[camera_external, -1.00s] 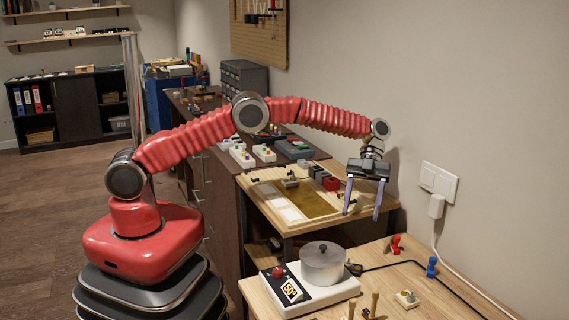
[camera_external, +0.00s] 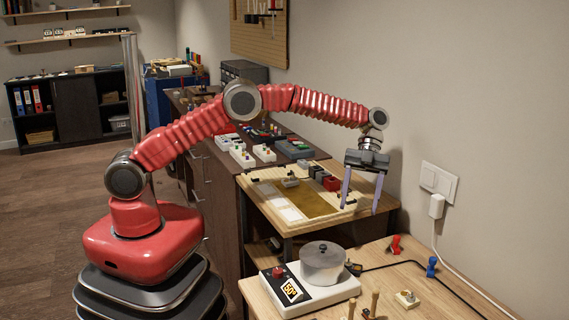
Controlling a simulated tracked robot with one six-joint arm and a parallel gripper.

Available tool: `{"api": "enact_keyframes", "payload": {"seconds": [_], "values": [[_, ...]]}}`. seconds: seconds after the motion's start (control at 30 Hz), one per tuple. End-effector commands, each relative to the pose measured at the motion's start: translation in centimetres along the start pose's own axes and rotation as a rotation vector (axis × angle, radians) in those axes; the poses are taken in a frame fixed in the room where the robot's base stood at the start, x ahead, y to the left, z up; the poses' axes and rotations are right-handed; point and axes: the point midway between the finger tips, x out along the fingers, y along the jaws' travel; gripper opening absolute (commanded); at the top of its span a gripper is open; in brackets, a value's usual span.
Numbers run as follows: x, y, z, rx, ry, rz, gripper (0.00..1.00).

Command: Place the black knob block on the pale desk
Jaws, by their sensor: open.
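My gripper (camera_external: 359,210) is open, with its two pale fingers pointing down over the right end of the upper wooden desk. I see nothing held between the fingers. A small pale piece (camera_external: 350,202) shows just behind the left finger; I cannot tell whether they touch. A dark block (camera_external: 316,172) stands in a row at the back of this desk, beside a red block (camera_external: 331,183). I cannot tell for sure which block is the black knob block. The pale desk (camera_external: 385,263) is the light wood top in the lower right.
A white hot plate with a steel pot (camera_external: 322,263) stands on the lower desk. A board with a brownish panel (camera_external: 305,201) covers much of the upper desk. The wall is close on the right.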

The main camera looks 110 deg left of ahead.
Motion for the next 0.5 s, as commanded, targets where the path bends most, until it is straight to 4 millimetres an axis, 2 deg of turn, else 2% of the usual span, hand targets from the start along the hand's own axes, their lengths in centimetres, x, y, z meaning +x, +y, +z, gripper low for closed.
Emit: {"api": "enact_keyframes", "payload": {"seconds": [0.03, 0.1, 0.5], "values": [[-0.3, 0.4, -1.4, -0.026, -0.022, -0.004, 0.6], [-0.7, 1.0, -3.0, -0.074, -0.051, -0.011, 0.6], [-1.9, 5.7, -10.8, -0.334, -0.203, -0.088, 0.6]]}}
